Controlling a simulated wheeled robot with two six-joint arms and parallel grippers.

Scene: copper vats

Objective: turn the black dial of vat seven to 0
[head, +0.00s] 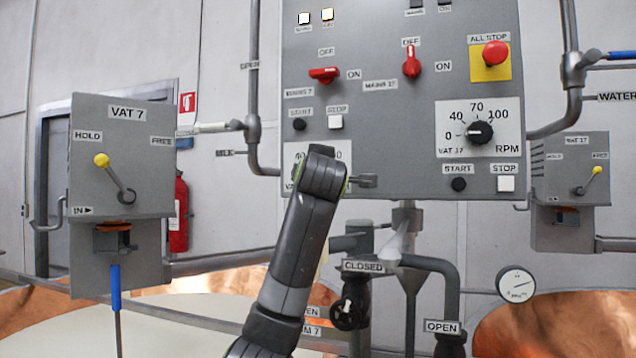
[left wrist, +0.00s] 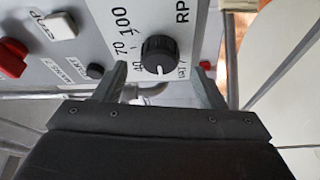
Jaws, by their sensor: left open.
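The black dial (left wrist: 160,55) of vat seven shows in the left wrist view on its white scale plate (left wrist: 183,15), which carries 40, 70 and 100. Its white mark points down in that picture, past the 40; the 0 numeral is not visible. My left gripper (left wrist: 160,78) is open, with one finger on each side of the dial in that picture; I cannot tell whether either touches it. In the head view my left arm hides this dial and most of its plate (head: 330,150); only the plate's edge shows. My right gripper is not in view.
On the same grey panel are the vat 17 dial (head: 480,132), red switches (head: 325,75) (head: 411,62), an all-stop button (head: 494,53) and START and STOP buttons. Pipes and valves (head: 347,310) lie below. A VAT 7 lever box (head: 122,155) is at left.

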